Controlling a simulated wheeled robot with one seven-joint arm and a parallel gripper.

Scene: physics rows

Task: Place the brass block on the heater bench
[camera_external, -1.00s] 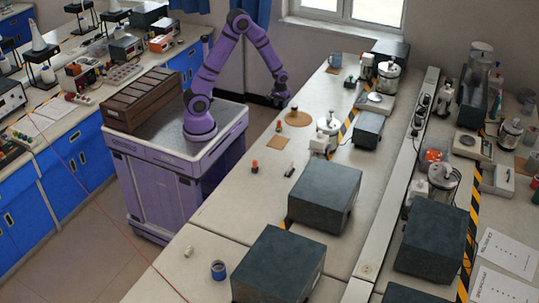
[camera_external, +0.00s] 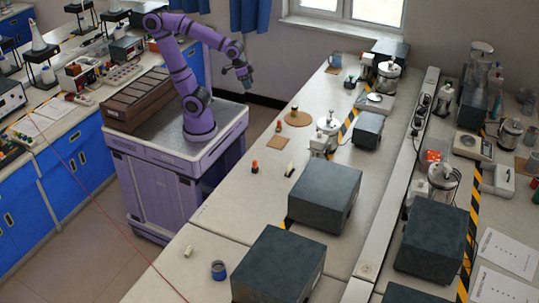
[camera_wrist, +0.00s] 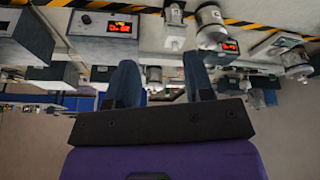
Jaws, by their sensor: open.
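My gripper (camera_external: 246,82) hangs in the air left of the long bench (camera_external: 235,195), over the gap between my base and the bench. In the wrist view its two dark fingers (camera_wrist: 160,75) stand apart with nothing between them. A small brass-coloured piece (camera_external: 294,110), perhaps the brass block, stands on a round brown mat (camera_external: 298,120) on the bench. Another small brownish piece (camera_external: 279,126) stands just left of it. They are too small to identify surely. Which part is the heater bench is not clear.
Large dark boxes (camera_external: 325,195) stand along the bench. The bench's left front strip is mostly clear.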

